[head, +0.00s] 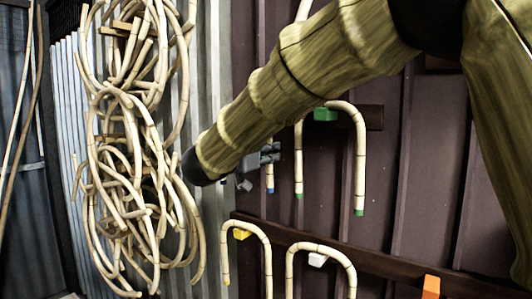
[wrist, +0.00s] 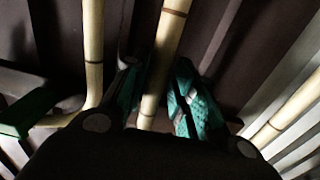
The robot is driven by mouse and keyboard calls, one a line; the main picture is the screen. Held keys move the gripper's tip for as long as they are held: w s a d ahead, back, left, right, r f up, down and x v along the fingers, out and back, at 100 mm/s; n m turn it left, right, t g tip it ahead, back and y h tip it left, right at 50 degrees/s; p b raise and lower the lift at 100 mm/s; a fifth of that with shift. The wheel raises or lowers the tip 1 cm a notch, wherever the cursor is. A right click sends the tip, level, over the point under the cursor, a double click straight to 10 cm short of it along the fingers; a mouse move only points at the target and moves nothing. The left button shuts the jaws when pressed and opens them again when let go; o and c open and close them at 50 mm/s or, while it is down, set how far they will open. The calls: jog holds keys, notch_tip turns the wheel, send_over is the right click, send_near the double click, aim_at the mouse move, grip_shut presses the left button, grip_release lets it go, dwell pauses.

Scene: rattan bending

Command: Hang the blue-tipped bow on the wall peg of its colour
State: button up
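The blue-tipped bow shows in the head view as a short length of pale cane ending in a blue tip (head: 270,190), just below my gripper (head: 264,157). The rest of it is largely hidden behind my arm. In the wrist view, a pale cane (wrist: 164,45) runs between the teal finger pads of my gripper (wrist: 160,100). The pads lie close on both sides and appear shut on it. No blue peg shows; that part of the wall is behind my arm.
A green-tipped bow (head: 361,150) hangs on a green peg (head: 325,114) to the right. Below, bows hang on a yellow peg (head: 242,234) and a white peg (head: 317,260). An orange peg (head: 431,287) is bare. Tangled cane coils (head: 135,190) hang at left.

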jog(key=shift+o, duration=0.6)
jog(key=shift+s+a, duration=0.1)
jog(key=v, duration=1.1)
jog(key=shift+s+a, duration=0.2)
jog(key=shift+s, duration=0.05)
jog(key=p+v, duration=0.1)
jog(key=v, duration=0.8)
dwell(0.5)
